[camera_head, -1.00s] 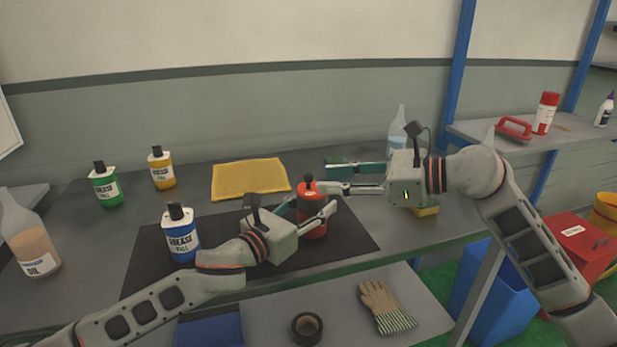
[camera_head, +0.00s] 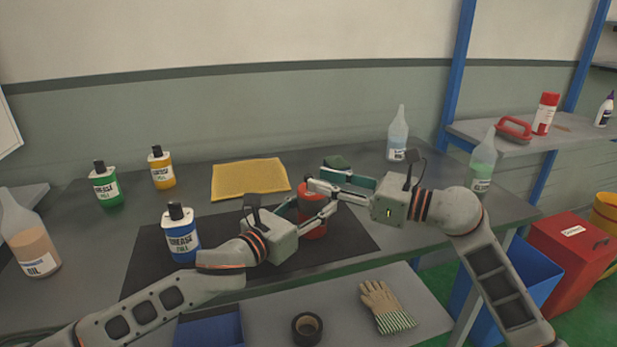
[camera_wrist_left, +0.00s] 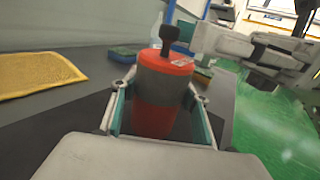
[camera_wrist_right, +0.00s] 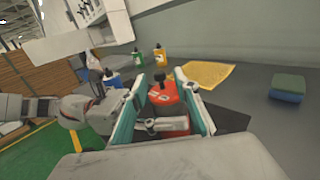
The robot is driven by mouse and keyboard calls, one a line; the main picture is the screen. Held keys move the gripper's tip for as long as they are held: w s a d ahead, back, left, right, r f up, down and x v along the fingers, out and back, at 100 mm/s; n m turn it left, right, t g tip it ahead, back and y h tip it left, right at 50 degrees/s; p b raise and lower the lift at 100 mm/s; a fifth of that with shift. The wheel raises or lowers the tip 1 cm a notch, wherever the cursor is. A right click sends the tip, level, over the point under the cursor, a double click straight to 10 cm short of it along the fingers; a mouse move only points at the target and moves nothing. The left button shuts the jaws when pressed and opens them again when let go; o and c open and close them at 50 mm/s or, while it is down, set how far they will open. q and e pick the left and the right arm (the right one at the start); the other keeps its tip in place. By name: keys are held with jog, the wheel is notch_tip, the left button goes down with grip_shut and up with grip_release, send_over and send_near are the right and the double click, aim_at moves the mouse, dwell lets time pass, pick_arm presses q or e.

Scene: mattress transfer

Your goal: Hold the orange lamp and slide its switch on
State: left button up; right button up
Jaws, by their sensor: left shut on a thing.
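The orange lamp (camera_head: 314,232) is a red-orange cylinder with a dark knob on top, upright over the dark mat (camera_head: 150,268). My left gripper (camera_head: 317,204) is shut on its body; the left wrist view shows the lamp (camera_wrist_left: 163,85) between both fingers. My right gripper (camera_head: 317,179) is open at the lamp's upper part, from the right. In the right wrist view the lamp (camera_wrist_right: 168,95) and its knob show between the spread fingers. I cannot tell whether the right fingers touch it. In the head view the right fingers partly cover the lamp's top; I cannot make out the switch.
A blue grease bottle (camera_head: 181,235) stands on the mat left of the lamp. Green (camera_head: 105,187) and yellow (camera_head: 161,170) bottles and a yellow cloth (camera_head: 250,179) lie farther back. A green sponge (camera_head: 338,163) and a clear bottle (camera_head: 397,137) are behind my right gripper.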

aim_at(308, 175)
jog(key=shift+x, duration=2.2)
